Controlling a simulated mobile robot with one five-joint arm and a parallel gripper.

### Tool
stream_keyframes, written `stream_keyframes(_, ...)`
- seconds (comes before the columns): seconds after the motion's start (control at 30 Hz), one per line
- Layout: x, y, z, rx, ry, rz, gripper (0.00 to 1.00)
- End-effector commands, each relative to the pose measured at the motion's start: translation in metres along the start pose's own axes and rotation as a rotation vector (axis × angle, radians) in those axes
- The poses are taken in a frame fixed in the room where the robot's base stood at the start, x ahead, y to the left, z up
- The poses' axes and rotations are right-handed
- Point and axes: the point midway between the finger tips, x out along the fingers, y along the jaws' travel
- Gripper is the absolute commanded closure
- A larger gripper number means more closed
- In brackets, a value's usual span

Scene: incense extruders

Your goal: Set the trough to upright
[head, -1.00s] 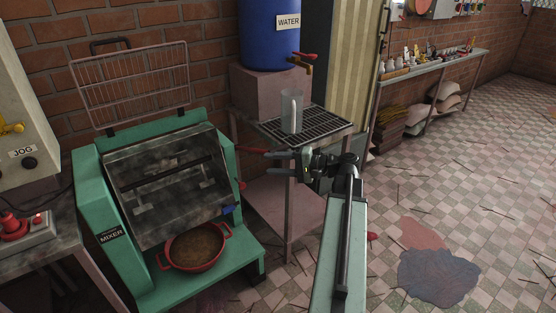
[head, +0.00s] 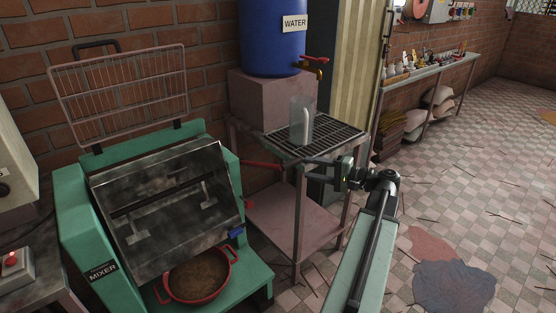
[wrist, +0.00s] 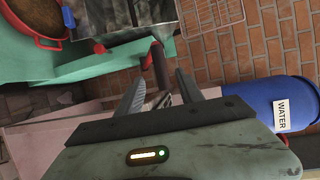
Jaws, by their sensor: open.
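The trough (head: 165,205) is a scuffed grey metal bin in the green mixer (head: 72,215). In the head view it is tilted, with its front leaning down over a red pan (head: 203,281). A red lever (head: 262,165) sticks out from the mixer's right side. My gripper (head: 308,163) is open and empty to the right of the lever's end, pointing left toward it. In the wrist view, the lever (wrist: 160,70) shows between and beyond the open fingers. Contact cannot be told.
A metal stand (head: 345,140) with a grated top is close behind my gripper. It holds a clear jug (head: 301,118), with a blue water barrel (head: 270,45) on a block behind. A wire guard (head: 120,90) stands raised above the mixer. Floor at the right is open.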

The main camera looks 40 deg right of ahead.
Motion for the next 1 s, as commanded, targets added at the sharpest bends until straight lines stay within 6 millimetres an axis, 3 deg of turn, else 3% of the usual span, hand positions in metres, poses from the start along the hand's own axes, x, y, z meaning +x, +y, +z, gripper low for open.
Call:
stream_keyframes(0.23,0.008,0.001,0.001,0.000,-0.004,0.000,0.56)
stream_keyframes(0.63,0.076,0.000,0.003,-0.001,-0.009,0.001,0.56)
stream_keyframes(0.97,0.084,0.000,0.003,-0.001,-0.009,0.001,0.56)
stream_keyframes(1.0,0.084,0.000,0.003,-0.001,-0.009,0.001,0.64)
